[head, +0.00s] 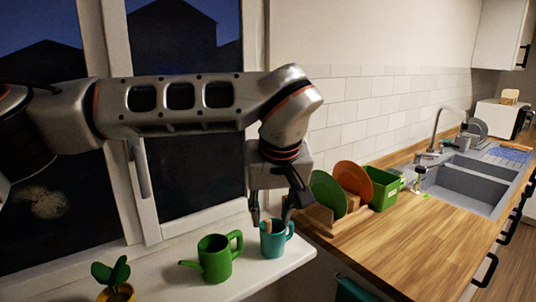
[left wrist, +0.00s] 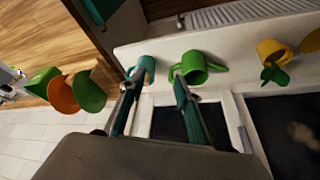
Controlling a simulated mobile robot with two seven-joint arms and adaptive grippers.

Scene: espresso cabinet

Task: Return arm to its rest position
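My left arm comes in from the left in the head view and bends down. Its gripper (head: 271,212) points down just above the teal mug (head: 273,243) on the windowsill. In the left wrist view the two fingers of the gripper (left wrist: 156,78) are spread apart with nothing clasped between them. The teal mug (left wrist: 146,70) shows beside one fingertip; I cannot tell whether they touch. A green watering can (head: 216,258) stands left of the mug, and it also shows in the left wrist view (left wrist: 195,68). My right gripper is not visible.
A yellow pot with a plant (head: 115,290) stands on the windowsill (head: 170,262). The window frame (head: 120,130) is behind my arm. On the wooden counter (head: 400,240) are a rack with green and orange plates (head: 354,181), a green box (head: 384,188) and a sink (head: 465,187).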

